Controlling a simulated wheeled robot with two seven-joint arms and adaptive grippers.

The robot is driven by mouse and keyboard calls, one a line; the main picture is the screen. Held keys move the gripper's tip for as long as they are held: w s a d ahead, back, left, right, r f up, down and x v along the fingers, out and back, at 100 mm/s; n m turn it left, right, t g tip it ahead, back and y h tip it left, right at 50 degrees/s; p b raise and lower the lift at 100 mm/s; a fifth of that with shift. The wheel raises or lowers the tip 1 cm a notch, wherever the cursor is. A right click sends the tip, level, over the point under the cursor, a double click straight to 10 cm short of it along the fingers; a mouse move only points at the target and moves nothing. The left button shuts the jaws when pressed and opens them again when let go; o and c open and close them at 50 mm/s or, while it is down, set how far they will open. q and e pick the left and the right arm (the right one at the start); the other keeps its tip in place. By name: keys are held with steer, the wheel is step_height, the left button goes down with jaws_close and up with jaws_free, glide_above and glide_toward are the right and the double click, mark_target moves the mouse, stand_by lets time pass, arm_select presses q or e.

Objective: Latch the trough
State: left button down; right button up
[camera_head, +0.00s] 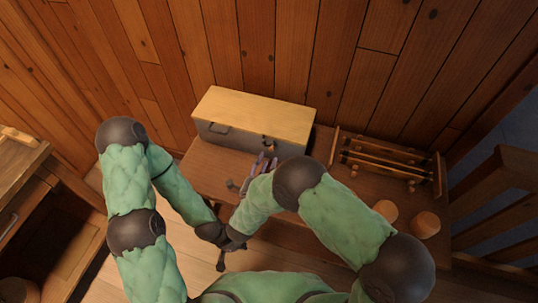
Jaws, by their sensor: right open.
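The trough (214,138) is a long grey box at the back of the bench, against the wall. Its pale wooden lid (255,114) lies down over the top. A dark handle (217,128) is on the left of its front, and small dark hardware (267,143) that may be the latch is farther right. My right gripper (260,165) appears open just in front of that hardware, partly hidden by my arm; I cannot tell whether it touches. My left gripper (221,264) is lower, near the bench's front edge and away from the trough; its jaws are too small to read.
A wooden rack (385,158) with rails stands right of the trough. Two turned wooden pieces (385,210) (425,225) stand in front of it. A wooden cabinet (25,215) is at the left, a slatted railing (500,205) at the right. My forearms meet closely before the bench.

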mark_target(271, 150)
steer(key=shift+b+x, duration=0.4)
steer(key=shift+x, duration=1.6)
jaws_close()
